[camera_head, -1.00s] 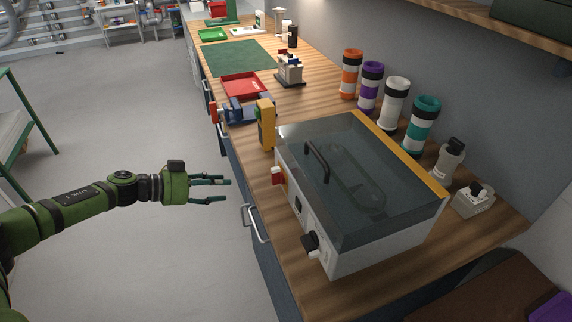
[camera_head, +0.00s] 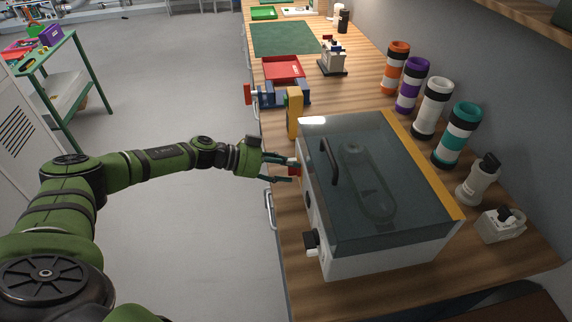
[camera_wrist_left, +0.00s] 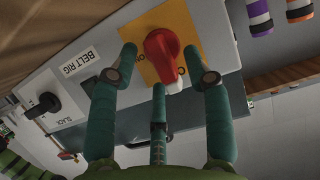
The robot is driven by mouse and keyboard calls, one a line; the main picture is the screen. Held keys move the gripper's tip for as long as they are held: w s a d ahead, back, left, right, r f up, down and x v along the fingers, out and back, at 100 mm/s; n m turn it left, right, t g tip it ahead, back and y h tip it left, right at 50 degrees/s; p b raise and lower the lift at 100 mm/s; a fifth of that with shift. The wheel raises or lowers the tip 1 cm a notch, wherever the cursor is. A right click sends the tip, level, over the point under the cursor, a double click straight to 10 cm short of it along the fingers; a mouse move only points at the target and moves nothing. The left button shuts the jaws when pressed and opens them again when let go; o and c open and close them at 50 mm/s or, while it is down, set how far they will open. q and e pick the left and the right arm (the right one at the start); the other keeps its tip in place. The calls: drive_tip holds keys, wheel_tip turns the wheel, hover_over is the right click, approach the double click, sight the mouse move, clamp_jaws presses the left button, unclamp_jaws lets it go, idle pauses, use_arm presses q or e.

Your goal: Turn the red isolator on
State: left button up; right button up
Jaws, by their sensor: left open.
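The belt rig is a pale box with a clear dark lid (camera_head: 375,170) on the wooden bench. The red isolator (camera_wrist_left: 161,53) is a red knob on a yellow plate (camera_wrist_left: 186,38) on the rig's side panel. In the head view the isolator (camera_head: 296,171) is partly hidden by my left gripper (camera_head: 295,169). In the left wrist view the open green fingers of my left gripper (camera_wrist_left: 160,75) reach either side of the knob, with a third finger below it. I cannot tell whether any finger touches it. My right gripper is not in view.
A black knob (camera_head: 311,240) sits on the same panel, beside the "BELT RIG" label (camera_wrist_left: 76,67). A yellow upright block (camera_head: 294,112) and a blue vice (camera_head: 270,97) stand just beyond the rig. Open floor (camera_head: 200,230) lies left of the bench.

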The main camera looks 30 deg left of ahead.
use_arm(q)
drive_tip(key=shift+c, duration=0.4)
clamp_jaws()
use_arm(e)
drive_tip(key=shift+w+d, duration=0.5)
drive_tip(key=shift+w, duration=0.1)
